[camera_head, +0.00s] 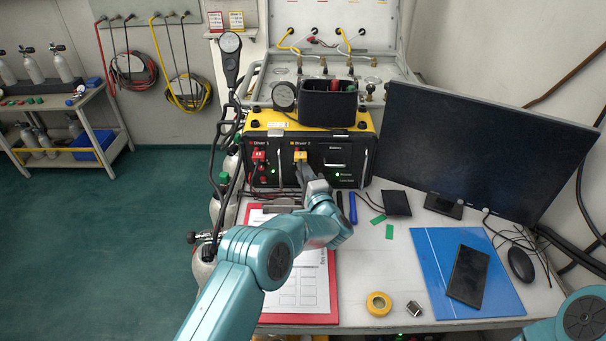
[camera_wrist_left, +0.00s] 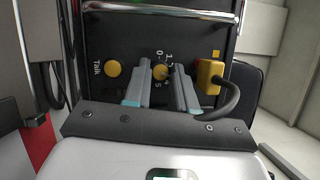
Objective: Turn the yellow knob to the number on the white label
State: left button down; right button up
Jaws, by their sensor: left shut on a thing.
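In the head view my left gripper (camera_head: 303,172) reaches the front of the black and yellow air panel (camera_head: 350,158), under the Diver 2 heading, and hides the knob there. A small white label (camera_head: 277,125) is on the panel's upper yellow edge; its writing is too small to read.
In the wrist view a yellow button marked Talk (camera_wrist_left: 112,68) is left of the knob and a yellow plug with a cable (camera_wrist_left: 210,76) is close at right. A red clipboard (camera_head: 333,290) lies under my left arm. A monitor (camera_head: 480,150) stands at right.

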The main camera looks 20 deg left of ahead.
pick_arm(q)
jog(key=shift+d, duration=0.3)
jog(key=c, duration=1.2)
grip_release()
jog(key=shift+o, duration=1.4)
jog(key=shift+d, duration=0.1)
jog(key=shift+a, duration=0.25)
jog(key=b+v, duration=0.2)
jog(key=v, duration=1.4)
jog(key=shift+s+d, duration=0.2)
